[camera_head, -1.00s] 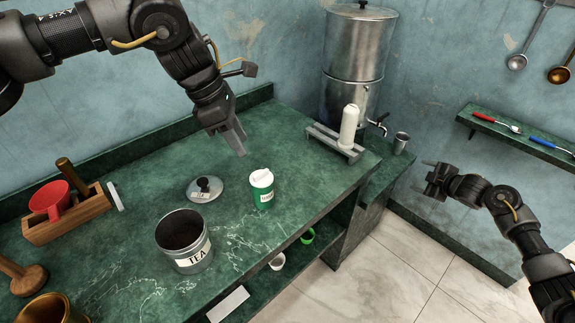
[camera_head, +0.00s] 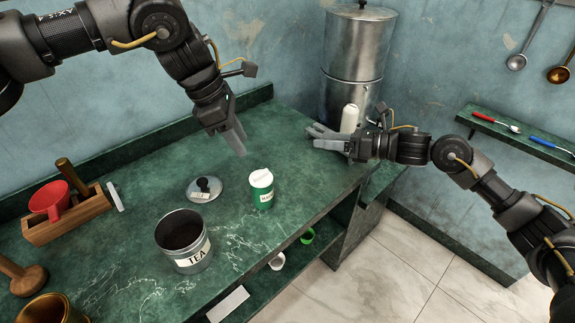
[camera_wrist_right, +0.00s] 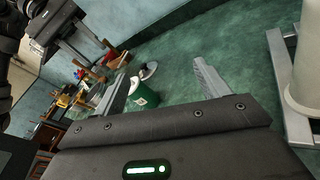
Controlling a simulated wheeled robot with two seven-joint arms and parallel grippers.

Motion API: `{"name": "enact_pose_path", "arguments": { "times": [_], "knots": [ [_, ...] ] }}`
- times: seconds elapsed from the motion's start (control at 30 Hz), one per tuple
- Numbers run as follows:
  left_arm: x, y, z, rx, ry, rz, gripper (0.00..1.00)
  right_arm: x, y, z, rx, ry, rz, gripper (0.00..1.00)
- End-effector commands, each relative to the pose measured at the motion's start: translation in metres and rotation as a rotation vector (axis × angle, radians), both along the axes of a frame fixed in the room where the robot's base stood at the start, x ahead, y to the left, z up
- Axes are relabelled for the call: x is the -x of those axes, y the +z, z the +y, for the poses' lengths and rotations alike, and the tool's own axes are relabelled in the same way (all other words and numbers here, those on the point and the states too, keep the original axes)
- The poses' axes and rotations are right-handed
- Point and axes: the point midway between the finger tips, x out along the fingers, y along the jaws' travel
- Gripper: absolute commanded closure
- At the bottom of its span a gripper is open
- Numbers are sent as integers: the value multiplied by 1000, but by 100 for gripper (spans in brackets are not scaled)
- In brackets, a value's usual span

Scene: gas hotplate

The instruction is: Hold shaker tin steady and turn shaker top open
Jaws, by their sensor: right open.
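The shaker tin (camera_head: 261,189) is green with a white label and stands upright on the green counter. Its white shaker top (camera_head: 261,177) sits on it. My left gripper (camera_head: 237,141) hangs above and behind the tin, apart from it; its fingers overlap in the picture, so its opening is unclear. My right gripper (camera_head: 320,138) is open and empty to the right of the tin, in front of the water container. In the right wrist view the tin (camera_wrist_right: 144,95) shows between the spread fingers, some way beyond them.
A tea canister (camera_head: 184,241) and its lid (camera_head: 204,189) stand left of the tin. The metal water container (camera_head: 357,60) and a white cylinder (camera_head: 349,118) are behind my right gripper. The counter's front edge is near the tin.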

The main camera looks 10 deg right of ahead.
Motion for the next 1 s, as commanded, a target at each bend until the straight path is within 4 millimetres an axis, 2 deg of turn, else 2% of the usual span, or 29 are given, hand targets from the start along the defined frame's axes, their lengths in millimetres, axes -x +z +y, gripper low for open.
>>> {"name": "enact_pose_path", "arguments": {
  "times": [0.03,0.1,0.2,0.3,0.43,0.67,0.83,1.0],
  "knots": [
    [0,0,0,0,0,0,64,9,-4,25,3,70,-68,25],
    [0,0,0,0,1,0,64,23,-9,52,6,154,-169,25],
    [0,0,0,0,0,0,64,39,-13,82,1,243,-289,25],
    [0,0,0,0,0,0,64,52,-16,101,-7,299,-372,25],
    [0,0,0,0,0,0,64,59,-18,112,-13,332,-427,25],
    [0,0,0,0,0,0,64,61,-23,113,-14,337,-436,25],
    [0,0,0,0,0,0,64,60,-45,113,-14,335,-432,25],
    [0,0,0,0,0,0,64,60,-80,113,-14,334,-430,25]
  ]
}}
